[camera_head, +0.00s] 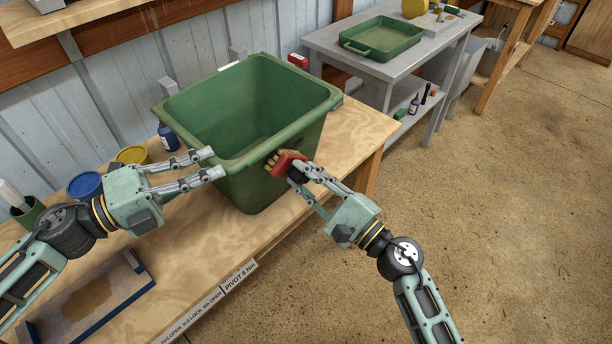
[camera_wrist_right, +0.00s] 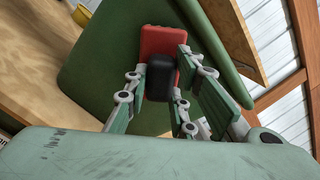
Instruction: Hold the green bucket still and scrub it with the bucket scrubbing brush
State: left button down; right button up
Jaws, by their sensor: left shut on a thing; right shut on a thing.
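The green bucket (camera_head: 225,118) stands upright on the wooden bench, open at the top and apparently empty. My left gripper (camera_head: 212,163) is shut on its rim at the near left corner. My right gripper (camera_head: 300,185) is shut on the scrubbing brush (camera_head: 289,164), which has a red body and tan bristles. The bristles face the bucket's near right outer wall and appear to touch it. In the right wrist view, the brush's red back and black grip (camera_wrist_right: 161,78) sit between the fingers, in front of the green wall; the bristles are hidden there.
The wooden bench (camera_head: 200,255) holds a blue-rimmed tray (camera_head: 90,300), a blue pot (camera_head: 85,186), a yellow pot (camera_head: 132,155) and a blue bottle (camera_head: 168,137) left of the bucket. A grey table (camera_head: 340,40) with a green tray stands behind right. The floor at right is clear.

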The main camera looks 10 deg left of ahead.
aim_at(305, 159)
jog(key=v, duration=0.6)
jog(key=shift+d, duration=0.35)
jog(key=shift+a+f, duration=0.1)
jog(key=shift+a, duration=0.05)
dwell(0.6)
jog(key=shift+x, duration=2.05)
jog(key=shift+x, duration=1.2)
jog(key=shift+w+d, duration=0.5)
jog(key=shift+w, duration=0.2)
jog(key=shift+w+d, duration=0.5)
jog(key=shift+w, duration=0.3)
jog(key=shift+a, duration=0.1)
jog(key=shift+s+a, duration=1.2)
jog(key=shift+s, duration=0.3)
